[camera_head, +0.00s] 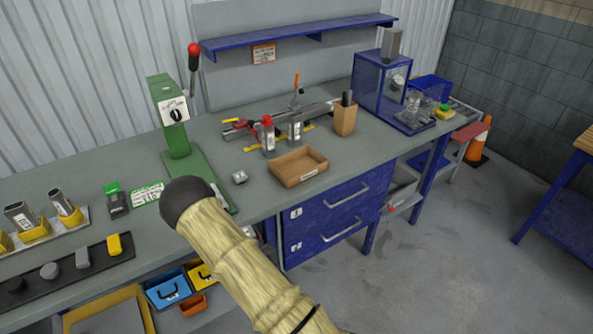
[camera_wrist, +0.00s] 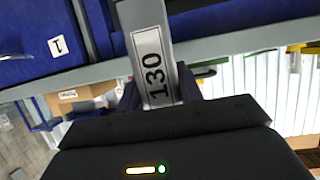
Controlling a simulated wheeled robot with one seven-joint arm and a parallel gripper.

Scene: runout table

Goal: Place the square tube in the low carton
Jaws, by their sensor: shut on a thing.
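The square tube (camera_wrist: 152,45) is grey metal with a pale label reading 130. In the wrist view it stands between the dark jaws of my gripper (camera_wrist: 158,92), which are shut on it. The low carton (camera_head: 288,178) is a shallow, open brown box with a white label, near the front edge of the bench in the head view. Its visible inside looks empty. My gripper and the held tube do not show in the head view, so their distance from the carton cannot be told there.
A green lever press (camera_head: 173,135) stands left of the carton, with a small metal block (camera_head: 239,177) between. Upright grey tubes (camera_head: 268,138) and a taller carton (camera_head: 345,119) stand behind it. Blue drawers (camera_head: 330,220) lie below the bench edge. A blue shelf (camera_head: 300,37) hangs above.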

